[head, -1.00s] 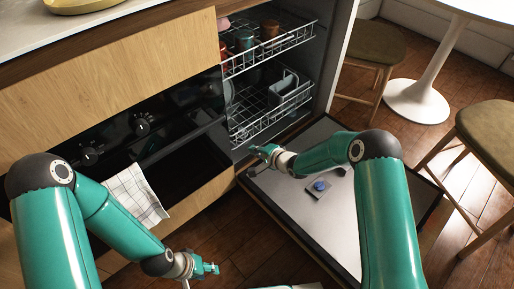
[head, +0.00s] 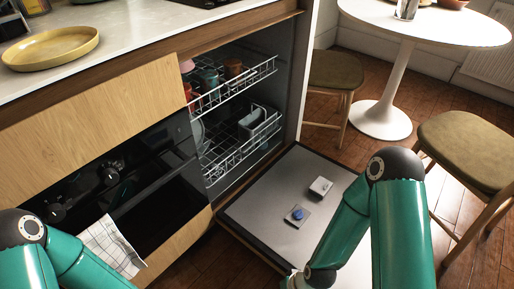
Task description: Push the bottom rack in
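The dishwasher stands open, with its door (head: 262,209) folded down flat over the floor. The bottom rack (head: 228,160) is a wire basket inside the tub, holding a grey cutlery basket (head: 251,122) and a plate partly hidden at its left. The top rack (head: 243,82) sits above it with several cups and juts a little from the opening. My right arm reaches down over the right of the door; its gripper is cut off at the bottom edge. My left arm is at the lower left, with its gripper out of view. Neither arm touches a rack.
A black oven front with a checked towel (head: 112,245) is left of the dishwasher. Two stools (head: 466,146) and a white round table (head: 424,22) stand at the right. A yellow plate (head: 50,47) lies on the counter. Wooden floor lies between door and stools.

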